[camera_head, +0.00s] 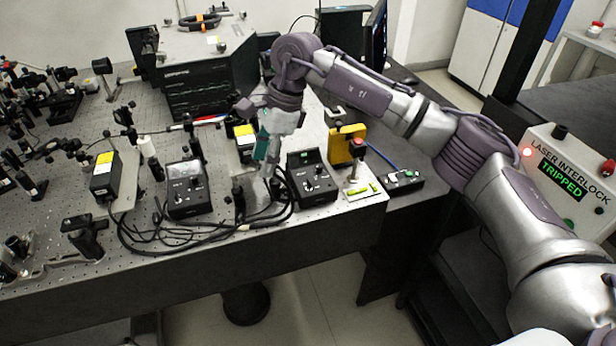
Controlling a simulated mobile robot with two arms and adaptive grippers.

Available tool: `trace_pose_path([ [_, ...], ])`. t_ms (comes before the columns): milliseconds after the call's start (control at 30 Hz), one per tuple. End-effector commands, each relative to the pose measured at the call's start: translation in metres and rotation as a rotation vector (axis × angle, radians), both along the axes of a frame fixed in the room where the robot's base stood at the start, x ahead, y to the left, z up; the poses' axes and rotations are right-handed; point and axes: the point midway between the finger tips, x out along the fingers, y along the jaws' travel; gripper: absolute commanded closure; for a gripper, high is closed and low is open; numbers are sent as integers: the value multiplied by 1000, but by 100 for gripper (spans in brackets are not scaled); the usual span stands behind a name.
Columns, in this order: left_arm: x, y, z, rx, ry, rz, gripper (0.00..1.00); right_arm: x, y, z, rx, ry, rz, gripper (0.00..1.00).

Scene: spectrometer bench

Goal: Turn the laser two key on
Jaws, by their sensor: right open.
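Two black control boxes with small knobs stand near the front edge of the optical bench (225,222). One is the left control box (187,196), with a white dial. The other is the right control box (312,180). Their labels are too small to read, so I cannot tell which is laser two or how its key is set. My right gripper (264,162) points down between the boxes, close to the left side of the right one. It is open, and nothing shows held in it. My left gripper is out of view.
Black cables (165,238) loop along the bench front. A laser interlock panel (578,170) reads TRIPPED. Optics crowd the left.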

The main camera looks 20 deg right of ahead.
Motion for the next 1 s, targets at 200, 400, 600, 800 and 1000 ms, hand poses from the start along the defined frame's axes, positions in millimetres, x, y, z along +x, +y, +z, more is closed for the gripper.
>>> trace_pose_path([
  [200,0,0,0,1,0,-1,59,17,-88,37,-333,-17,-34,52],
  [400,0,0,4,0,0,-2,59,17,-98,29,-371,-9,-37,52],
  [600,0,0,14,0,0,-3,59,16,-98,-9,-369,-6,-36,52],
  [800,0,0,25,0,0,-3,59,16,-97,-51,-367,-7,-37,52],
  [1000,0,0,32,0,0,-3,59,16,-96,-82,-366,-9,-36,52],
])
